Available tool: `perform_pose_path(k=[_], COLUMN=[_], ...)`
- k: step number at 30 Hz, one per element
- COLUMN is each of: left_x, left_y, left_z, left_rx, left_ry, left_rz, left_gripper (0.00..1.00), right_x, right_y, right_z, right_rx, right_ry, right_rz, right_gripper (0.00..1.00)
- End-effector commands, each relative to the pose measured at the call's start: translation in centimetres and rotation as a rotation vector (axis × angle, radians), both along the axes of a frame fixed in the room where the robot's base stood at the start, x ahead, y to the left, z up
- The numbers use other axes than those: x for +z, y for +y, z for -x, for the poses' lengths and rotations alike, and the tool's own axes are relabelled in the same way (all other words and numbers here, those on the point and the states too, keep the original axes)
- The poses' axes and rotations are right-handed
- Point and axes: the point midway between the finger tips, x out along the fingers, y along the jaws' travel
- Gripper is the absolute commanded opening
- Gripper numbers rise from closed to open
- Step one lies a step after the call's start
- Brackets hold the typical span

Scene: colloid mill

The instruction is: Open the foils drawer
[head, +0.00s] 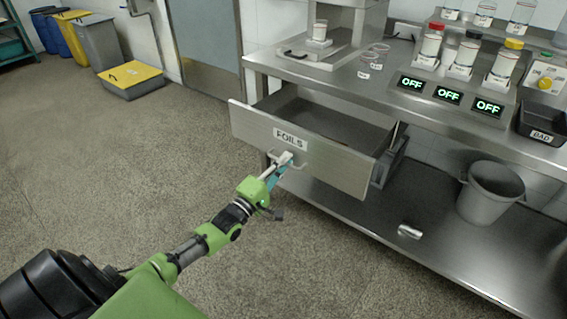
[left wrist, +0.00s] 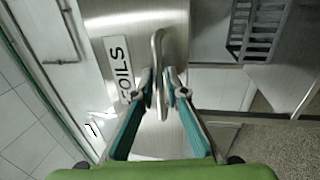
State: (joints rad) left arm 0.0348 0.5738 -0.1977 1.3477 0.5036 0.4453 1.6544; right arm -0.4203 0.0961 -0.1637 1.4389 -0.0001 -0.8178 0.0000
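The foils drawer (head: 325,160) is a metal drawer with a "FOILS" label, under the steel counter in the head view. It stands pulled well out, and the visible part of its inside looks empty. Its front also shows in the left wrist view (left wrist: 130,25). My left gripper (head: 284,160) is at the bar handle (left wrist: 158,45) on the drawer front. In the left wrist view its two fingers (left wrist: 161,88) close in on either side of the handle and appear shut on it. My right gripper is not in view.
The counter (head: 390,95) carries several capped jars and "OFF" displays. A grey bucket (head: 489,195) and a small metal object (head: 409,231) are on the lower shelf (head: 440,250). A yellow-topped box (head: 131,80) and bins stand far left. The floor left of the drawer is clear.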

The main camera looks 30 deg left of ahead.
Motion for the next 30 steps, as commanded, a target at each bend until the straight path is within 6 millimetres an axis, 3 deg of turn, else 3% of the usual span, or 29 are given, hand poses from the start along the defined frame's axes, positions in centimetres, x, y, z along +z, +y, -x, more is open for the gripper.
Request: perform_pose_path(k=[11,24,30], left_x=[-0.3,-1.8,-2.1], left_y=[0.2,0.7,0.9], left_z=[1.0,8.7,11.0], left_rx=[0.002,0.0,0.0], left_ry=[0.001,0.004,0.002], left_rz=[0.001,0.001,-0.001], left_gripper=[0.13,0.13,0.13], right_x=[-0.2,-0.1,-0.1], right_y=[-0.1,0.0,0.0], right_z=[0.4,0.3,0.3], right_rx=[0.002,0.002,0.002], right_ry=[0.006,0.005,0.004], right_rz=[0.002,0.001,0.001], right_gripper=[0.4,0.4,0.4])
